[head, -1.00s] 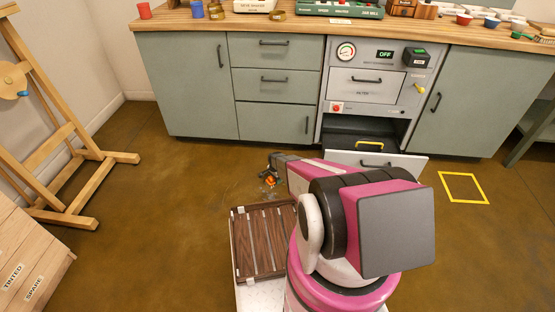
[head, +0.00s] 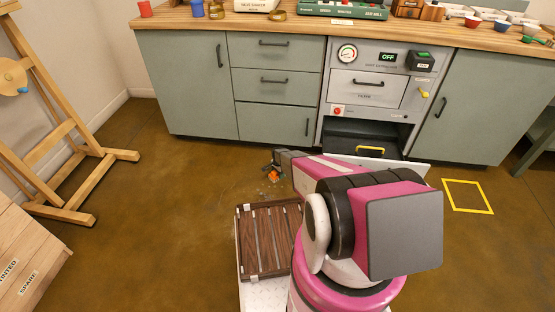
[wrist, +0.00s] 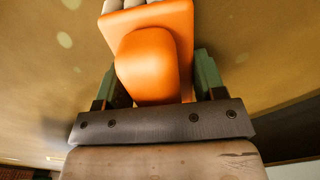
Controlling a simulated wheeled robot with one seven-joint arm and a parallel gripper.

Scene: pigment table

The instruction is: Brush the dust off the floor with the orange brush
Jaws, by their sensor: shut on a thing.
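The orange brush (wrist: 150,62) fills the middle of the wrist view, with pale bristles at its far end. My gripper (wrist: 155,82) is shut on it, one green finger on each side. In the head view the brush (head: 273,176) shows as a small orange patch at floor level, in front of the cabinets. My gripper (head: 278,164) is partly hidden behind my arm there. Faint pale dust patches (head: 262,190) lie on the brown floor around the brush. Pale spots (wrist: 65,40) also show on the floor in the wrist view. Whether the bristles touch the floor I cannot tell.
A dark slatted wooden tray (head: 240,245) sits in front of me. An open drawer (head: 370,150) juts from the grey unit near my arm. A wooden easel (head: 70,215) and a crate (head: 30,265) stand left. A yellow taped square (head: 467,210) marks clear floor right.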

